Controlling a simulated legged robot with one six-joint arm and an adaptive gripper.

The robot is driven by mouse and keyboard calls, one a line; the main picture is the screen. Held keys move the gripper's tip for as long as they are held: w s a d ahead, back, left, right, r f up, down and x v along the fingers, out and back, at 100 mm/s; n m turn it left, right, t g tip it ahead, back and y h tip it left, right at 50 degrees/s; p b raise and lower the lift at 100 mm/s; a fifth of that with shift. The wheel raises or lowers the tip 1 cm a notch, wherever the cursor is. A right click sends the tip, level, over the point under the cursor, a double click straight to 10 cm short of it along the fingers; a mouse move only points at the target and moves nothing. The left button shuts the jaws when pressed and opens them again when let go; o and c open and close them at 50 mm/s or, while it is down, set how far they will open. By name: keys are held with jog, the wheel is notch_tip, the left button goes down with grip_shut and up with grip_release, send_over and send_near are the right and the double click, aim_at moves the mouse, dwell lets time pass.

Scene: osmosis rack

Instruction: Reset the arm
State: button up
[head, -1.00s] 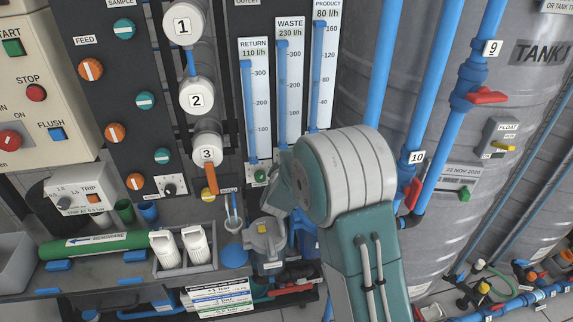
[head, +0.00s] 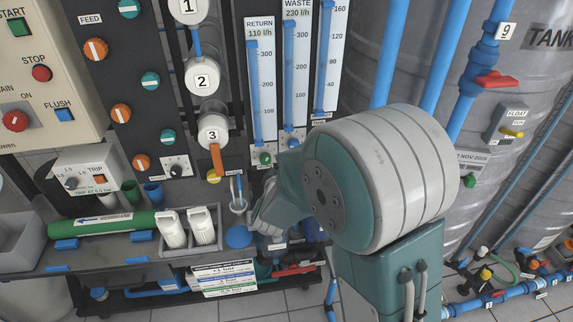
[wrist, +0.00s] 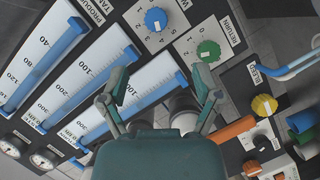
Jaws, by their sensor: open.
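My arm (head: 385,180) stands folded at the centre right of the head view, its large grey and teal joint close to the camera. My gripper (wrist: 161,88) shows in the wrist view with its two teal fingers spread apart and nothing between them. It faces the rack panel, with a blue knob (wrist: 156,19) and a green knob (wrist: 208,50) ahead of it. In the head view the fingers cannot be made out clearly.
The flow meters (head: 297,70) stand behind the arm. A grey tank (head: 425,60) and a blue pipe with a red valve handle (head: 495,80) are at the right. A holder with white bottles (head: 188,228) and a green cylinder (head: 112,223) lie at the lower left.

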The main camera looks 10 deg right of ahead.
jog(key=s+a+r+m+g+y, duration=0.1)
jog(key=s+r+m+g+y, duration=0.25)
jog(key=s+r+y, duration=0.5)
jog(key=s+d+m+g+h, duration=0.1)
jog(key=s+d+m+g, duration=0.1)
jog(key=s, duration=0.8)
jog(key=s+d+r+m+g+h, duration=0.1)
jog(key=s+d+m+g+h, duration=0.1)
jog(key=s, duration=0.9)
jog(key=shift+s+d+g, duration=0.2)
jog(key=shift+d+g, duration=0.5)
jog(key=shift+g, duration=0.15)
jog(key=shift+m+h, duration=0.25)
dwell(0.9)
